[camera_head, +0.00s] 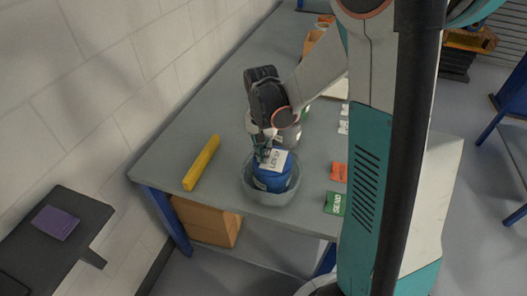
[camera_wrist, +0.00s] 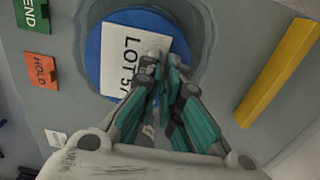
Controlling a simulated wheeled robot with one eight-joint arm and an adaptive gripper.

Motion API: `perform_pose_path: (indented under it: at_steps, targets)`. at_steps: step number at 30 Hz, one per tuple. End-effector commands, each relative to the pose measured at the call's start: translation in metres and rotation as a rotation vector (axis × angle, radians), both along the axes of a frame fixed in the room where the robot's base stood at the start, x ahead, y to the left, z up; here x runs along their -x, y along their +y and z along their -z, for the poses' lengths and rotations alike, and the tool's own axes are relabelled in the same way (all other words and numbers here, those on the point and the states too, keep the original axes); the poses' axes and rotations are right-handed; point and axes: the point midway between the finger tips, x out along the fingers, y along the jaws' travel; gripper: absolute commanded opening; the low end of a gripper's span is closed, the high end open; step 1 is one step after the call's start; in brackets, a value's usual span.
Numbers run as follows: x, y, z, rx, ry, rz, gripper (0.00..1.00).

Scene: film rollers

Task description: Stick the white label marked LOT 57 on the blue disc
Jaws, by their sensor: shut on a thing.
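The white label marked LOT 57 (camera_wrist: 124,68) lies over the face of the blue disc (camera_wrist: 93,42) in the wrist view. In the head view the label (camera_head: 277,160) shows at the top of the blue disc (camera_head: 271,183), which sits inside a grey round bowl (camera_head: 249,194). My gripper (camera_wrist: 158,62) is shut on the label at its right edge; its fingers also show in the head view (camera_head: 265,151). The fingers cover part of the label and the end of its print. I cannot tell whether the label touches the disc all over.
A yellow bar (camera_head: 201,163) lies left of the bowl. An orange HOLD card (camera_wrist: 42,70) and a green card (camera_head: 334,203) lie to the right in the head view. A grey round container (camera_head: 291,134) stands behind the bowl. The bowl is near the table's front edge.

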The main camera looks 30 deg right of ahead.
Motion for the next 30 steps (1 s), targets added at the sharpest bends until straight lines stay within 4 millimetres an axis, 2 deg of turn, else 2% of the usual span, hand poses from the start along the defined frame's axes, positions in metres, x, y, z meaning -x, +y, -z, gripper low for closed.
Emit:
perform_pose_path:
  at_steps: [5, 6, 8, 9, 16, 18, 21, 30]
  targets:
    - [0.0002, -0.0001, 0.0004, 0.000, 0.000, 0.000, 0.00]
    - [0.0003, 0.0000, 0.0004, 0.000, 0.000, 0.000, 0.12]
    - [0.0001, 0.0000, 0.0004, 0.000, 0.000, 0.000, 0.26]
    - [0.0001, 0.0000, 0.0004, 0.000, 0.000, 0.000, 0.29]
    - [-0.0001, 0.0001, 0.0003, 0.000, 0.000, 0.000, 0.29]
    - [-0.0001, 0.0001, 0.0003, 0.000, 0.000, 0.000, 0.40]
    - [-0.0001, 0.0001, 0.0002, 0.000, 0.000, 0.000, 0.51]
    - [-0.0002, 0.0002, 0.0001, -0.001, -0.001, 0.000, 0.51]
